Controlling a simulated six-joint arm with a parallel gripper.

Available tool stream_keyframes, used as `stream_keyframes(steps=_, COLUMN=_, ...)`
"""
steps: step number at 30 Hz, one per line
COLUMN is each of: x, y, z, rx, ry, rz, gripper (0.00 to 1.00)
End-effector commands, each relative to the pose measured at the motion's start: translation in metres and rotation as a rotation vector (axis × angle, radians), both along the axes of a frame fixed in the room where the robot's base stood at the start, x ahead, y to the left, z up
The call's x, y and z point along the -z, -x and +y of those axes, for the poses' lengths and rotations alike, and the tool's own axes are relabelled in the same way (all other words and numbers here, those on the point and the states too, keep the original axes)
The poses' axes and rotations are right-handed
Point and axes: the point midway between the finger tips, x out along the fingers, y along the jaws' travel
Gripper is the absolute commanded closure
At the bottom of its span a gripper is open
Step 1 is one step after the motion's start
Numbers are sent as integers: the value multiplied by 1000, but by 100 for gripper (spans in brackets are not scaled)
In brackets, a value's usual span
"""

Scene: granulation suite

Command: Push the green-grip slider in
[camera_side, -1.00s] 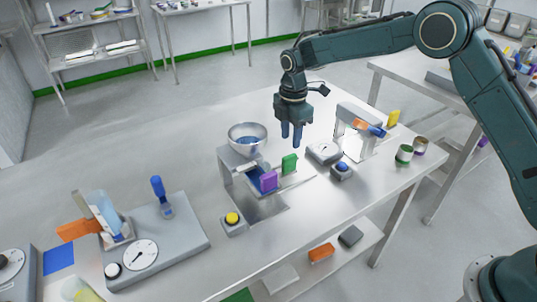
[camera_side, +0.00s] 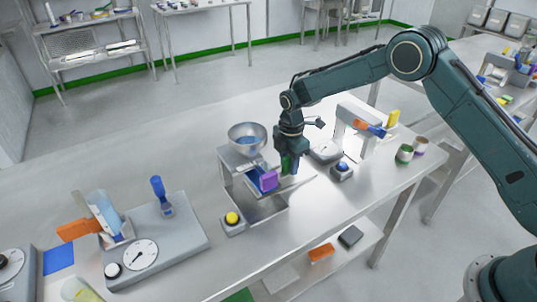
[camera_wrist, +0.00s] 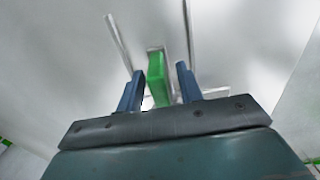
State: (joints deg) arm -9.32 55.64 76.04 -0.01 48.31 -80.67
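The green grip (camera_wrist: 157,78) of the slider stands upright between the two blue fingers of my gripper (camera_wrist: 160,85) in the wrist view. A gap shows between the grip and the right finger; the grip is closer to the left finger, and I cannot tell whether they touch. In the side view my gripper (camera_side: 287,165) is lowered over the green grip (camera_side: 291,165), which is partly hidden by the fingers. The slider's metal track (camera_side: 297,182) lies at the right of the metal stand (camera_side: 235,172).
A purple grip (camera_side: 268,180) stands just left of my gripper. A steel bowl (camera_side: 247,137) sits on the stand. A yellow button (camera_side: 232,218) is in front, a blue button (camera_side: 342,168) to the right. A grey dial box (camera_side: 325,151) is close behind on the right.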

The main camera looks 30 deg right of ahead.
Motion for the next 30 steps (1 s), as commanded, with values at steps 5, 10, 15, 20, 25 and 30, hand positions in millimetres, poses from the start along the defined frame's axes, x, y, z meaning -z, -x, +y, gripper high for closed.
stream_keyframes(steps=5, x=0, y=0, z=0, rx=0, ry=0, rz=0, gripper=75)
stream_keyframes(steps=10, x=0, y=0, z=0, rx=0, ry=0, rz=0, gripper=100)
stream_keyframes(steps=15, x=-1, y=0, z=1, rx=0, ry=0, rz=0, gripper=100)
stream_keyframes(steps=20, x=-1, y=0, z=17, rx=-4, ry=0, rz=1, gripper=100)
stream_keyframes(steps=25, x=-1, y=0, z=40, rx=-3, ry=0, rz=-1, gripper=100)
stream_keyframes(steps=30, x=-1, y=0, z=45, rx=-2, ry=-1, rz=-1, gripper=100)
